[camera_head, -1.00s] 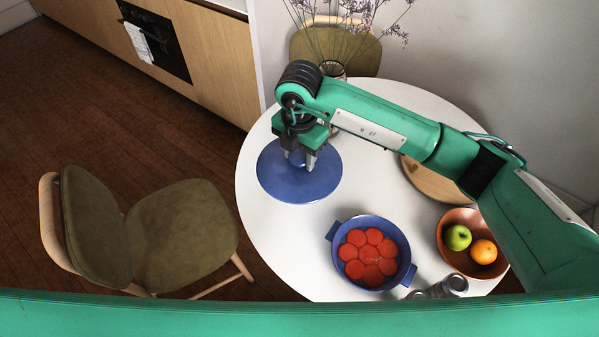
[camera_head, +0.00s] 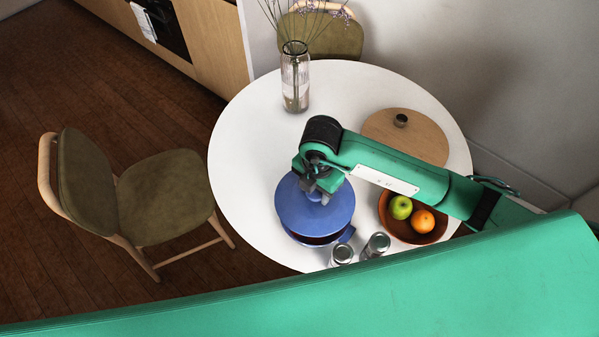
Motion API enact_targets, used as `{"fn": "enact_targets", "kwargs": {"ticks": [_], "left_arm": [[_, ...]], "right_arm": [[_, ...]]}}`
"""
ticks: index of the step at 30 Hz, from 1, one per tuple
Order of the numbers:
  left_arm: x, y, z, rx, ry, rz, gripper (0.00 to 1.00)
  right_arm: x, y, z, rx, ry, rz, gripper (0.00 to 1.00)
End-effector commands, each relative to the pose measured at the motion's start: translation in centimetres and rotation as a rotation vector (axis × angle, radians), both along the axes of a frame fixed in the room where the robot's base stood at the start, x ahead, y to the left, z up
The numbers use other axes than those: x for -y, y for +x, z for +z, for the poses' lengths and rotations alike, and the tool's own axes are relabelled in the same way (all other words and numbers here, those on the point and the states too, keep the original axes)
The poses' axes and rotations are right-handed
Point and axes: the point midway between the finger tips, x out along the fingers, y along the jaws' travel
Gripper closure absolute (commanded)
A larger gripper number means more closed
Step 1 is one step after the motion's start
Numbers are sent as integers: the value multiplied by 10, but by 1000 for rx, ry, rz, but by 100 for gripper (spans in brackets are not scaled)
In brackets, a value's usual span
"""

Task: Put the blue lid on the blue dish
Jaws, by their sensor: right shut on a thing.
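The blue lid (camera_head: 297,213) is a round disc with a knob at its middle. My right gripper (camera_head: 319,196) is shut on that knob, coming from above. The lid is over the blue dish (camera_head: 347,234) and hides most of it. The dish's near rim, dark inside and a handle at lower right show below the lid. The lid looks a little offset toward the far side; I cannot tell whether it touches the rim. The red contents of the dish are hidden. My left gripper is not in view.
A brown bowl (camera_head: 384,216) with a green apple (camera_head: 400,207) and an orange (camera_head: 422,221) stands right of the dish. Two shakers (camera_head: 376,245) stand near the front edge. A wooden board (camera_head: 425,137) and glass vase (camera_head: 295,85) are farther back. The white table's (camera_head: 243,150) left side is clear.

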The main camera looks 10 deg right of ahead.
Motion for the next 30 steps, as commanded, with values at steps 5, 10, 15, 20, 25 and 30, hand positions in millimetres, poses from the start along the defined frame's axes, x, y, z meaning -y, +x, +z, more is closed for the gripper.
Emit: {"fn": "enact_targets", "kwargs": {"ticks": [5, 10, 15, 20, 25, 30], "left_arm": [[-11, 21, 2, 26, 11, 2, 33], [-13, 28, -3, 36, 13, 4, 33], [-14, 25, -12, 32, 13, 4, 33], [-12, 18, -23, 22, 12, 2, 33], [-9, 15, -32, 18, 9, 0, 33], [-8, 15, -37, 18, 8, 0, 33]], "right_arm": [[5, -4, -3, 3, -2, -10, 87], [5, -4, -10, 2, -3, -10, 87], [5, -4, -21, 2, -3, -10, 87], [5, -4, -34, 2, -3, -10, 87], [4, -3, -47, 2, -3, -10, 87], [4, -3, -54, 3, -2, -10, 87]]}}
